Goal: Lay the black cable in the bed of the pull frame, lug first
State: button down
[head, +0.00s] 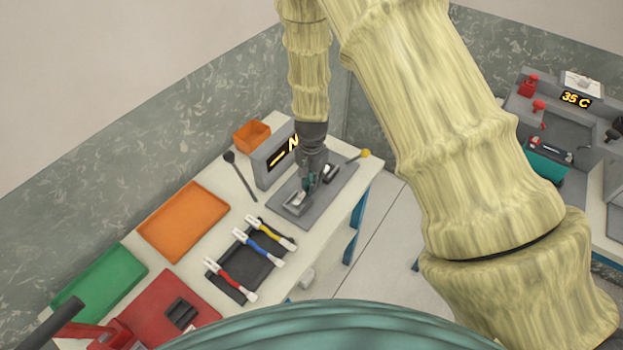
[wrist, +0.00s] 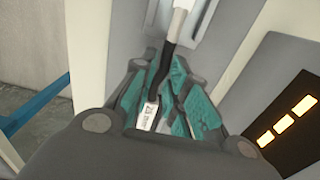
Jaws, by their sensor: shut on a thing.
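My gripper (head: 308,184) is low over the grey pull frame (head: 338,192) on the bench. In the wrist view my gripper (wrist: 166,72) is shut on the black cable (wrist: 168,57), which runs between its teal finger pads. One pale end of the cable points away from me, over a light grey part of the frame. A pale piece with dark marks (wrist: 148,115) shows at the near end, between the fingers. The grey block of the frame (head: 297,203) lies just below and in front of the gripper. Whether the cable touches the bed is hidden.
A display box (head: 273,162) with lit signs stands left of the frame, and a yellow-knobbed lever (head: 365,153) right of it. A dark tray (head: 238,287) holds red, blue and yellow cables. Orange (head: 182,222), green (head: 103,283) and red (head: 150,312) trays lie farther left.

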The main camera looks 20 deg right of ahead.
jog(key=c, duration=1.3)
grip_release()
notch_tip(320, 180, up, 12)
jog(key=shift+f, duration=0.1)
jog(key=shift+h, duration=0.4)
jog(key=s+d+f, duration=0.1)
jog(key=s+f, duration=0.2)
jog(key=s+d+f, duration=0.1)
jog(key=s+f, duration=0.2)
jog(key=s+d+f, duration=0.1)
jog(key=s+f, duration=0.2)
jog(key=shift+s+d+f, duration=0.1)
jog(key=shift+d+f, duration=0.15)
jog(key=shift+f, duration=0.05)
jog(key=s+f+n+b, duration=0.1)
jog(key=s+f+n, duration=0.2)
jog(key=s+f, duration=0.3)
jog(key=s+f+n+b, duration=0.1)
jog(key=s+f+n, duration=0.2)
jog(key=s+f, duration=0.4)
jog(key=s+f+n+b, duration=0.2)
jog(key=s+f+n, duration=0.2)
jog(key=s, duration=1)
notch_tip(320, 180, down, 3)
jog(key=shift+a+y, duration=0.1)
jog(key=shift+y, duration=0.3)
